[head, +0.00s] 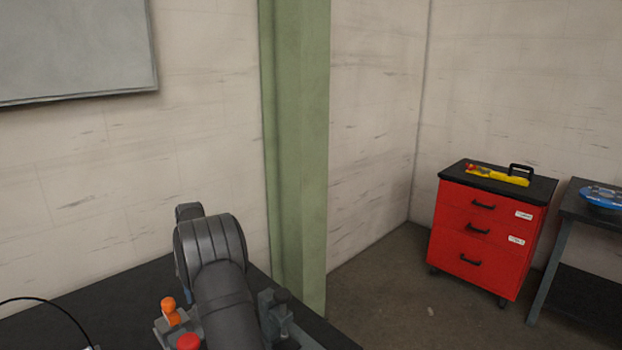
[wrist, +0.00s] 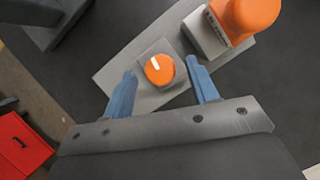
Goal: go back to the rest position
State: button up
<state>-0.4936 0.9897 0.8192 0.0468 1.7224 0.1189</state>
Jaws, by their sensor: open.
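My gripper (wrist: 162,72) shows in the wrist view as two blue fingers, spread apart with nothing held. An orange round knob (wrist: 160,70) with a white mark sits on a grey plate (wrist: 120,78) and appears in the gap between the fingertips. Both fingers look clear of the knob; I cannot tell how far above it they are. In the head view my dark arm reaches over the black table and hides most of the gripper.
A larger orange dome (wrist: 247,12) on a grey block stands beside the knob. The head view shows an orange part (head: 168,304), a red button (head: 187,341) and a grey fixture (head: 275,312) close to my arm. A green column (head: 295,150) rises behind the black table (head: 90,295). A red drawer cabinet (head: 480,240) stands right.

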jog(key=shift+s+d+f, duration=0.1)
jog(key=shift+s+f, duration=0.15)
jog(key=shift+f, duration=0.3)
jog(key=shift+m, duration=0.3)
